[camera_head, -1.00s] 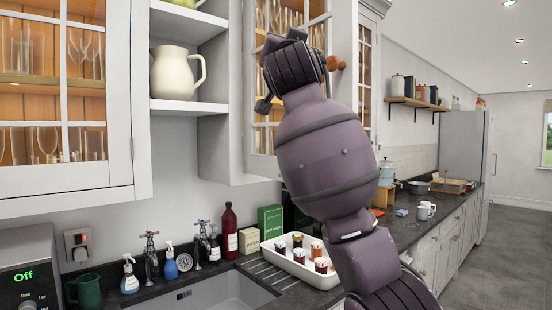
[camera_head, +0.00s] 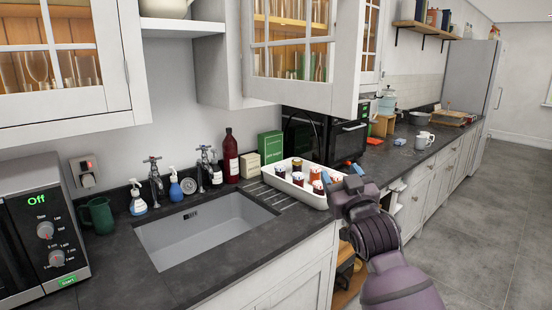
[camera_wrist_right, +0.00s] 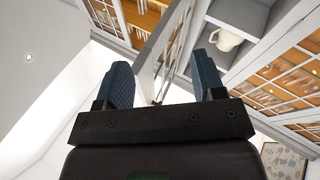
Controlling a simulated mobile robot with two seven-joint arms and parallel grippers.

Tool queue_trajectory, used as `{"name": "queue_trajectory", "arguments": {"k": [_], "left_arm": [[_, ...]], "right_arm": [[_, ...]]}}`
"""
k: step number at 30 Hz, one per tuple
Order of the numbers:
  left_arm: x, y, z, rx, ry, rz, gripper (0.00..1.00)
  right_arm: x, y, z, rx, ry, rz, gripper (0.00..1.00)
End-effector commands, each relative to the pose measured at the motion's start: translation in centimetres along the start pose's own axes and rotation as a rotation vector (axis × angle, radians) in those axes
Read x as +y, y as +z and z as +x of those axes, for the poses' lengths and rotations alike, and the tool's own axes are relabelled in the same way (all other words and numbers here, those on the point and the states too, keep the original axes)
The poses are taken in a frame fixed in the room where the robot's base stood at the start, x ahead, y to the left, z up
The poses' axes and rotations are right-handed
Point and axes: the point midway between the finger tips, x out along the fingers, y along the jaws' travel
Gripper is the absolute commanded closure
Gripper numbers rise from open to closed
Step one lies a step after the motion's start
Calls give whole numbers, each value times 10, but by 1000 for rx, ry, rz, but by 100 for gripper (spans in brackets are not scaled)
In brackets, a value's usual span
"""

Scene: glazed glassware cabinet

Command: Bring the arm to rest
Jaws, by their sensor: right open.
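My right gripper (camera_head: 342,174) is low in the head view, in front of the counter's front edge near the white tray. It points upward with its two blue fingers apart and nothing between them. In the right wrist view the open fingers (camera_wrist_right: 164,80) show with empty space between them, and the glazed cabinets beyond. The right glazed cabinet (camera_head: 295,48) hangs above and behind the gripper, apart from it. Glasses show behind its panes. My left gripper is not in view.
A white tray (camera_head: 284,187) of jars stands on the counter beside the sink (camera_head: 205,232). A black microwave (camera_head: 345,141) sits behind it under the cabinet. A left glazed cabinet (camera_head: 70,125) hangs over the counter. The floor (camera_head: 470,215) at right is clear.

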Motion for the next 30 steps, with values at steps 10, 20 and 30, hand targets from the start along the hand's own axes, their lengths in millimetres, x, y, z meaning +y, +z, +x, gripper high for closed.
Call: {"name": "queue_trajectory", "arguments": {"k": [10,20,30], "left_arm": [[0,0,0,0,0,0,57],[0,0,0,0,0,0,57],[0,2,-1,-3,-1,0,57]], "right_arm": [[8,129,-117,-196,6,37,37],[10,228,-253,-448,31,86,37],[6,298,-411,-739,67,109,37]]}}
